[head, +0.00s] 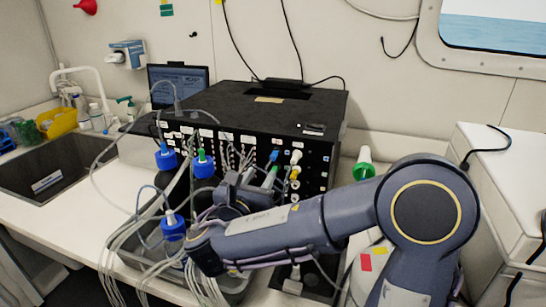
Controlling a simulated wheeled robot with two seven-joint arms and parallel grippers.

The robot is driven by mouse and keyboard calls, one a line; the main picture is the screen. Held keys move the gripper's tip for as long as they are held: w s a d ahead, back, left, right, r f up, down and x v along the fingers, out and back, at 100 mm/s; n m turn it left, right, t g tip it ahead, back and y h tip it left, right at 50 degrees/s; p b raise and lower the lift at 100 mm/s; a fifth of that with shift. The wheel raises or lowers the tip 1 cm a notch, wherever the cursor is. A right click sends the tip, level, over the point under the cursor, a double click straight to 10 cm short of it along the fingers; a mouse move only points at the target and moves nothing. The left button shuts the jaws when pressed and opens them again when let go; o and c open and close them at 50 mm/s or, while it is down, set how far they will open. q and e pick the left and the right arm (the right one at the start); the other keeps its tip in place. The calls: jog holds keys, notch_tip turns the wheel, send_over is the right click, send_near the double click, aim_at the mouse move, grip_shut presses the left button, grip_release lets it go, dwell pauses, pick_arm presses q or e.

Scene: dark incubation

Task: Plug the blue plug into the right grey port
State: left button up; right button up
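The black box (270,108) stands on the counter, with rows of small ports and cables on its front panel. My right arm comes in from the right and crosses in front of that panel. My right gripper (236,187) is close to the lower middle of the panel, among cables. Its fingertips are partly hidden, so I cannot tell if it is open or holds anything. Blue-green connectors (270,177) show just right of it. I cannot pick out the blue plug or the right grey port for certain; my arm covers part of the panel. My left gripper is not in view.
Blue-capped bottles (173,226) with tubes stand in a dark tray (128,262) in front of the box. Many loose grey cables hang there. A sink (60,165) is at the left. A green-and-white funnel-like piece (364,166) stands right of the box.

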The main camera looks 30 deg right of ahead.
aim_at(269, 163)
jog(key=shift+x, duration=4.4)
grip_shut()
jog(key=shift+a, duration=0.1)
jog(key=shift+v, duration=2.95)
